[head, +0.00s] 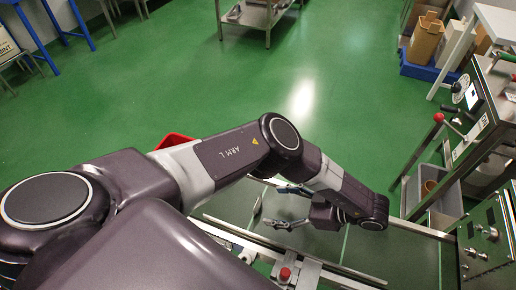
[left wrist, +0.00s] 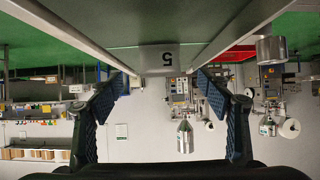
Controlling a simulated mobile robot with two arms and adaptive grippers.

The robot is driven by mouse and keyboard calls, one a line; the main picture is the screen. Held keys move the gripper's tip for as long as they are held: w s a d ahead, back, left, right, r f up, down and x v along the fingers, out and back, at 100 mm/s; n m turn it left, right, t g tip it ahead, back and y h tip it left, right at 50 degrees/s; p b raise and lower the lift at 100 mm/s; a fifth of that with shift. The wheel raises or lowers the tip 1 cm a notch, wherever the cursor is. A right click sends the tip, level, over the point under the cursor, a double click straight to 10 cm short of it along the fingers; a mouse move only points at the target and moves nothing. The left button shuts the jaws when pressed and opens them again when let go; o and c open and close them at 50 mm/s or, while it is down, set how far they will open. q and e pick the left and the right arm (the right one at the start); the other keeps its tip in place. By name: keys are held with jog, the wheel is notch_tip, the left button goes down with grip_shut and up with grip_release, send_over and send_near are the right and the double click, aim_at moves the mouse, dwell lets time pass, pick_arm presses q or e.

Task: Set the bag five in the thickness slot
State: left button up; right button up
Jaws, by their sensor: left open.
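My left gripper (head: 270,205) is open above the steel rails in the head view, its fingers pointing left. In the left wrist view, which is upside down, its two blue-padded fingers (left wrist: 165,92) are spread apart. A grey piece marked 5 (left wrist: 160,58) shows just beyond and between the fingertips, against a long grey surface (left wrist: 110,32). I cannot tell whether this piece is the bag or a label, or whether the fingers touch it. Nothing is clearly held. The thickness slot cannot be made out. My right gripper is not in view.
Steel rails (head: 350,273) with a red knob (head: 286,273) run below the arm. A machine with a red-balled lever (head: 439,117) and a control panel (head: 487,235) stand at the right, beside a grey bin (head: 443,211). Green floor (head: 200,85) beyond is largely open.

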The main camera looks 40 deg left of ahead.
aim_at(260, 204)
pick_arm(q)
jog(key=x, duration=0.7)
jog(key=shift+a+r+b, duration=0.1)
jog(key=shift+a+b, duration=0.05)
jog(key=shift+b, duration=0.15)
jog(key=shift+c, duration=0.4)
jog(key=c, duration=0.7)
